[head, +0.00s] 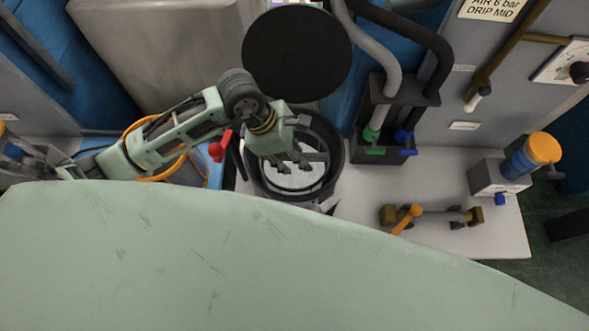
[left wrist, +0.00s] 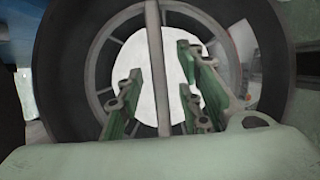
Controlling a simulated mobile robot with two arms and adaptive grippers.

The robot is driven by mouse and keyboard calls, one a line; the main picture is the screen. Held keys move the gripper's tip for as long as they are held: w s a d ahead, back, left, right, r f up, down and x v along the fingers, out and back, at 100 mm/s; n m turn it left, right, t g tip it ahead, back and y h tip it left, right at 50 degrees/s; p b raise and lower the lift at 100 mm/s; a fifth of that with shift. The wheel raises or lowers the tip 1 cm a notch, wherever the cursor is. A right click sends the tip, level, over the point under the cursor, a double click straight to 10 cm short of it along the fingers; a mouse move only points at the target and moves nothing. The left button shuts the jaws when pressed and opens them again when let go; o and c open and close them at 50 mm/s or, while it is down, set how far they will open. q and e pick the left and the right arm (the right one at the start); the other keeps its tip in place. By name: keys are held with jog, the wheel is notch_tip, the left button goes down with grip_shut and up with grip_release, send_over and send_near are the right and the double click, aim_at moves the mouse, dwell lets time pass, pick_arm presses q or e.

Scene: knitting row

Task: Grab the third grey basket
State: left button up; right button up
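A grey round basket (head: 303,184) with a pale bottom sits inside a black round pot (head: 338,158) in the head view. In the left wrist view the basket (left wrist: 104,62) shows its spoked ring and a straight handle bar (left wrist: 154,55) across it. My left gripper (head: 293,166) reaches down into the pot's mouth. Its fingers (left wrist: 160,98) are open, with the bar passing between them and gaps on both sides. I cannot tell how far above or below the bar the fingertips are. My right gripper is not in view. No other basket shows clearly.
A black round lid (head: 297,53) stands open behind the pot. A red knob (head: 216,151) is close to my left arm. Right of the pot are a black hose holder (head: 382,145), an orange-handled valve (head: 405,219) and an orange-capped blue cylinder (head: 530,157) on a pale bench.

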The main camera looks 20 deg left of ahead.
pick_arm(q)
jog(key=shift+f, duration=0.2)
grip_shut()
dwell(0.5)
